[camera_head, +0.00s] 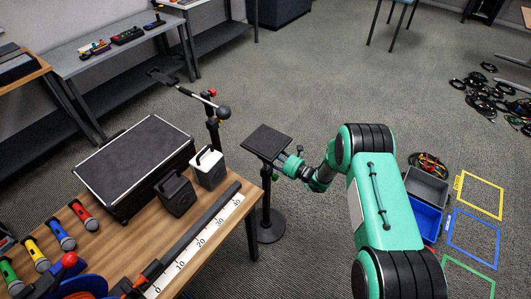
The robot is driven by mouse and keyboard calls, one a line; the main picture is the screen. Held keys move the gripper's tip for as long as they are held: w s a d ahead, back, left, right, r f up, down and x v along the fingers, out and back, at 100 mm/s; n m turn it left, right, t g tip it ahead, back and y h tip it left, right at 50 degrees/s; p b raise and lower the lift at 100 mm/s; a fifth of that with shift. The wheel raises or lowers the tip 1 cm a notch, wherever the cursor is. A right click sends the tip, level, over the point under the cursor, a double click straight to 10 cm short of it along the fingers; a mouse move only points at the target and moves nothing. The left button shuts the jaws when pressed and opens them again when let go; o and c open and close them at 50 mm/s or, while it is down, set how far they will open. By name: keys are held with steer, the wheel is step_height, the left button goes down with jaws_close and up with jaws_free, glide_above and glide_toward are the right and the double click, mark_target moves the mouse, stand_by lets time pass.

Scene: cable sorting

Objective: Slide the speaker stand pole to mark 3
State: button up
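The black speaker stand (266,200) stands upright on the floor just right of the wooden table. It has a round base (268,228) and a flat square top plate (265,141). A small knob shows near its upper pole, right of the plate. My green arm reaches in from the right, and my gripper (281,161) is at the upper pole just under the plate's right edge. It seems to touch or nearly touch the pole. The fingers are too small and partly hidden to tell whether they are closed on it. No numbered marks on the pole can be made out.
The wooden table (137,243) holds a black case (136,160), two small speakers, coloured microphones (83,214) and a white ruler strip (200,242). A microphone stand (213,125) stands behind. Grey and blue bins (427,187) and coloured floor frames lie right. Open carpet lies beyond the stand.

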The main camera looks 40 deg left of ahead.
jaws_close()
step_height(320, 180, up, 15)
steer(key=p, duration=0.3)
steer(key=shift+w+a+f+p, duration=0.1)
steer(key=shift+f+p, duration=0.05)
steer(key=shift+p, duration=0.2)
steer(key=shift+c, duration=0.4)
jaws_free()
steer(key=shift+o, duration=0.4)
steer(key=shift+f, duration=0.15)
steer(key=shift+f, duration=0.1)
